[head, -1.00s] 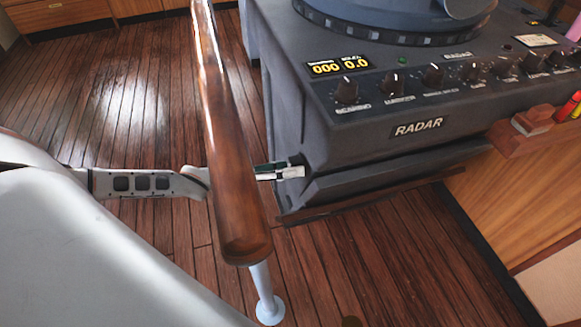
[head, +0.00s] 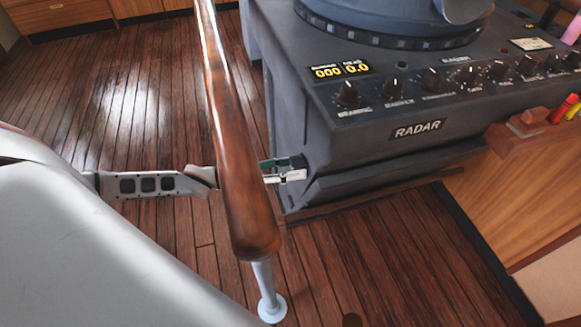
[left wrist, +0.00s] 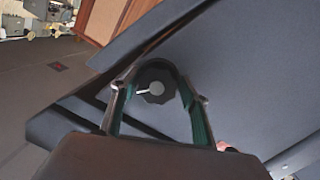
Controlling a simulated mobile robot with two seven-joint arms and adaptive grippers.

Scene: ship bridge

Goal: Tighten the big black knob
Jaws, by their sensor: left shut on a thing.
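The big black knob (left wrist: 154,84) shows in the left wrist view, dark and faceted with a white pointer mark on its face. It sits on the grey side of the radar console (head: 330,150). My left gripper (left wrist: 157,72) has its two fingers around the knob, one on each side, and is shut on it. In the head view my left gripper (head: 287,171) reaches behind the wooden handrail to the console's lower left side. The knob is hard to make out there. My right gripper is not in view.
The wooden handrail (head: 238,130) on a pale post (head: 266,290) crosses in front of my left arm. Smaller knobs (head: 348,92) line the console top beside a lit display (head: 340,71). A wooden ledge with markers (head: 563,108) is at the right. The plank floor (head: 130,90) at left is clear.

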